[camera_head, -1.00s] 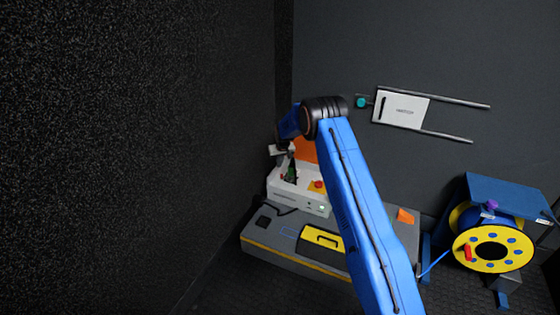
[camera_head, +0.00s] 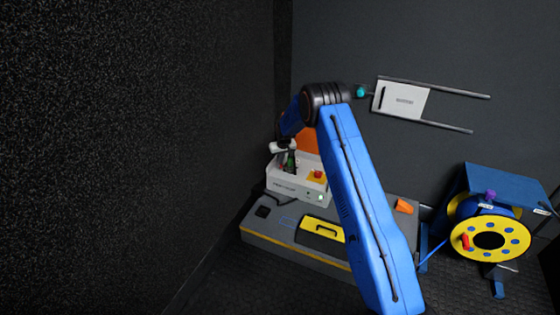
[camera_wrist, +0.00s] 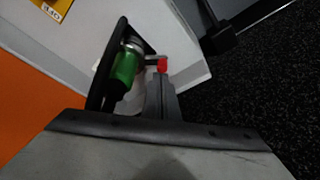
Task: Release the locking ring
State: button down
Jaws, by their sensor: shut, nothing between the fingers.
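The white device (camera_head: 297,186) stands on the grey case, with a green cylinder (camera_head: 291,160) on its top. In the wrist view, the green cylinder (camera_wrist: 125,68) has a metal ring (camera_wrist: 133,43) at its far end and a black curved piece beside it. I cannot tell for sure which part is the locking ring. My gripper (camera_head: 284,149) is over the device, close to the cylinder. In the wrist view, my gripper (camera_wrist: 162,78) is shut and empty just right of the cylinder, near a small red piece (camera_wrist: 157,64). Whether it touches is unclear.
A red button (camera_head: 318,174) on a yellow plate sits on the device. The grey case (camera_head: 285,258) has a yellow handle panel. A dark wall is close on the left. A blue and yellow cable reel (camera_head: 490,240) stands right.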

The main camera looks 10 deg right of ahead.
jog(key=shift+s+n, duration=0.15)
jog(key=shift+n, duration=0.15)
jog(key=shift+s+d+n+y, duration=0.2)
jog(key=shift+s+n+y, duration=0.35)
jog(key=shift+n, duration=0.65)
jog(key=shift+s+d, duration=0.3)
jog(key=shift+s, duration=0.4)
jog(key=n, duration=0.1)
jog(key=s+d+n, duration=0.1)
jog(key=n+g+y, duration=0.1)
jog(key=n, duration=0.1)
jog(key=shift+s+d, duration=0.15)
jog(key=shift+s, duration=0.1)
jog(key=n, duration=0.1)
jog(key=d+n, duration=0.1)
jog(key=n, duration=0.1)
jog(key=shift+s+d+g+y, duration=0.2)
jog(key=shift+s+g+y, duration=0.15)
jog(key=shift+s+g, duration=0.05)
jog(key=shift+w, duration=0.2)
jog(key=shift+w, duration=0.6)
jog(key=shift+a, duration=0.1)
